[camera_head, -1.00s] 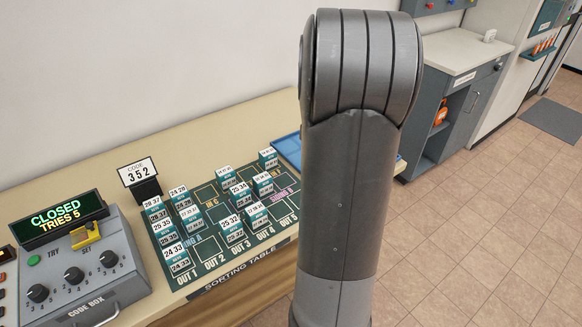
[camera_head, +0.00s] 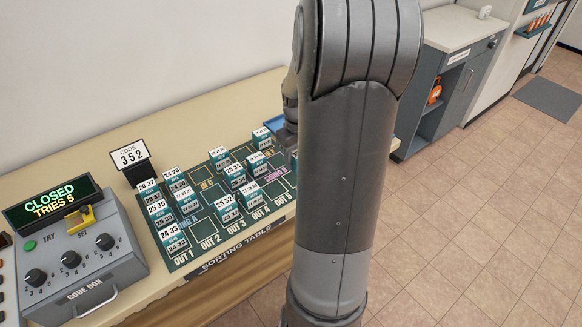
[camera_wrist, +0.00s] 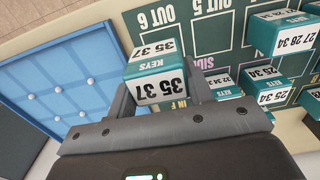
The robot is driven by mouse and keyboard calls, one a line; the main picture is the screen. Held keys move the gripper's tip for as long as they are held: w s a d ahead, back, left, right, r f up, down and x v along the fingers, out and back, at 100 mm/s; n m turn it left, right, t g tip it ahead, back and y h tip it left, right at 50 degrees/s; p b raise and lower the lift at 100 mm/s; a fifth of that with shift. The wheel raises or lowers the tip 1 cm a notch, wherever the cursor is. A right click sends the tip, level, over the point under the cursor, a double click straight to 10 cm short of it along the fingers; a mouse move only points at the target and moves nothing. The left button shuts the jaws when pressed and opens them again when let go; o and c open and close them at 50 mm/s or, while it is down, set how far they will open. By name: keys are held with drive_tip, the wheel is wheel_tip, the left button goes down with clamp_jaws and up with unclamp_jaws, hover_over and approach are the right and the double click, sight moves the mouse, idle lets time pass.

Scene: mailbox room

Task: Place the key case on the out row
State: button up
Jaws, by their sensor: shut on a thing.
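A teal and white key case reading 35 37 (camera_wrist: 154,80) is held between the fingers of my gripper (camera_wrist: 160,92) in the wrist view. My gripper is shut on it. The dark green sorting mat (camera_wrist: 192,30) lies beyond the case, with OUT 6 and OUT 5 lettering on the out row near the top, upside down. In the head view the mat (camera_head: 207,226) carries OUT 1 to OUT 5 lettering along its near edge. My arm hides the mat's right end and the held case there. I cannot tell the case's height above the mat.
Several other key cases stand on the mat, one reading 27 28 34 (camera_wrist: 297,38). A blue tray (camera_wrist: 75,85) lies beside the mat.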

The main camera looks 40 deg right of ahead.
drive_tip(key=shift+w+a+f, duration=0.35)
drive_tip(key=shift+w+f, duration=0.1)
drive_tip(key=shift+w, duration=0.15)
drive_tip(key=shift+f, duration=1.95)
drive_tip(key=shift+f, duration=0.15)
drive_tip(key=o, duration=1)
drive_tip(key=shift+o, duration=0.2)
